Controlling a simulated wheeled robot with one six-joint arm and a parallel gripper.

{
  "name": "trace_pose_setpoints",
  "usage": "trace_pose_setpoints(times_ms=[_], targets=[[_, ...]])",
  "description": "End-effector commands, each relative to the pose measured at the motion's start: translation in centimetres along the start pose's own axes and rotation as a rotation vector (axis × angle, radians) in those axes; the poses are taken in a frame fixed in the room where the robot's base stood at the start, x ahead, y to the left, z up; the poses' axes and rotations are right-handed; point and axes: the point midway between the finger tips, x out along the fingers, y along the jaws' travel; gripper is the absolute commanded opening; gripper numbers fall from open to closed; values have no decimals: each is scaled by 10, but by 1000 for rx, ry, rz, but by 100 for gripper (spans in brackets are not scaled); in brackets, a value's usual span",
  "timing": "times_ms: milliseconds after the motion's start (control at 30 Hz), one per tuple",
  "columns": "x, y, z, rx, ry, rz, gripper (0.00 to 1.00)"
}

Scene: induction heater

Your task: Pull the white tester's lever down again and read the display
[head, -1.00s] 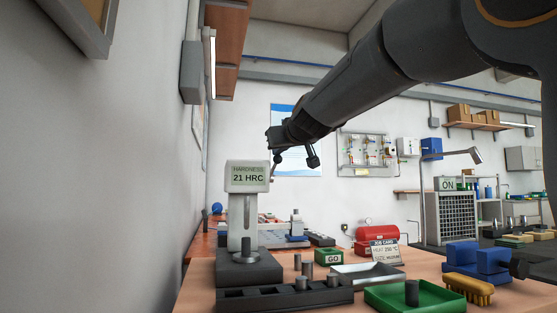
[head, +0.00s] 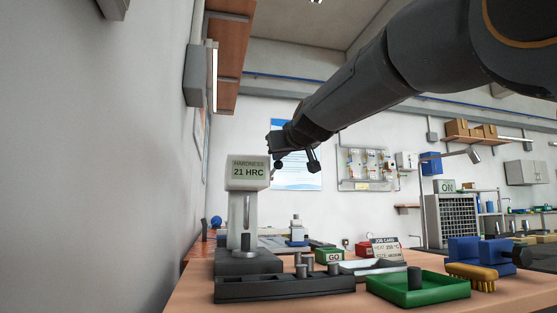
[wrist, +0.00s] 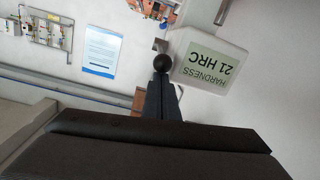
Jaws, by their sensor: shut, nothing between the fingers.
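The white tester (head: 240,205) stands at the left of the bench in the head view. Its display (head: 249,171) reads "HARDNESS 21 HRC". The display (wrist: 211,67) also shows upside down in the wrist view. A small dark cylinder (head: 246,244) stands upright at the tester's foot. The lever's black ball knob (wrist: 162,63) shows just beyond my fingertips, beside the display. My gripper (head: 279,150) is shut and empty, up by the right side of the tester head. I cannot tell whether it touches the knob.
A dark rack (head: 285,288) with metal cylinders lies in front of the tester. A green tray (head: 435,295), a yellow brush (head: 470,272) and a blue vise (head: 478,253) are to the right. A green GO box (head: 330,257) and a job card (head: 385,249) stand behind. A wall is close on the left.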

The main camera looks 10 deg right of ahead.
Motion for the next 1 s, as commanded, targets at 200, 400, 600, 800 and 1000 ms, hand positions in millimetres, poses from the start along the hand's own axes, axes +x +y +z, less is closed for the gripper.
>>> trace_pose_setpoints(times_ms=[200, 400, 600, 800, 1000], targets=[[3, -1, 11, 0, -1, 0, 0], [4, -2, 15, -1, -1, 0, 0], [5, -3, 16, -1, 0, -2, 0], [5, -4, 16, -1, -1, -2, 0], [5, -3, 16, -1, -1, -2, 0]])
